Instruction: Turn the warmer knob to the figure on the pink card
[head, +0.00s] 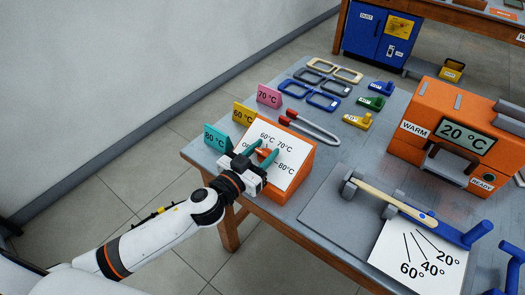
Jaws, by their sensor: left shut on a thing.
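The warmer control is an orange box (302,166) with a sloped white dial face (288,177) at the table's near left corner. The face reads 60 °C, 70 °C and 80 °C; a label at its left is partly hidden by my gripper. My left gripper (262,152) has its teal fingers on both sides of the small orange knob (264,153) and is shut on it. Where the knob points is too small to tell. The pink card (269,96) behind the box reads 70 °C. My right gripper is not in view.
A yellow 60 °C card (242,113) and a teal 80 °C card (215,137) stand beside the pink one. Red-handled tongs (314,127) lie behind the box. An orange warmer (448,150) showing 20 °C stands at right. Several eyeglass frames (309,94) lie at the back.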

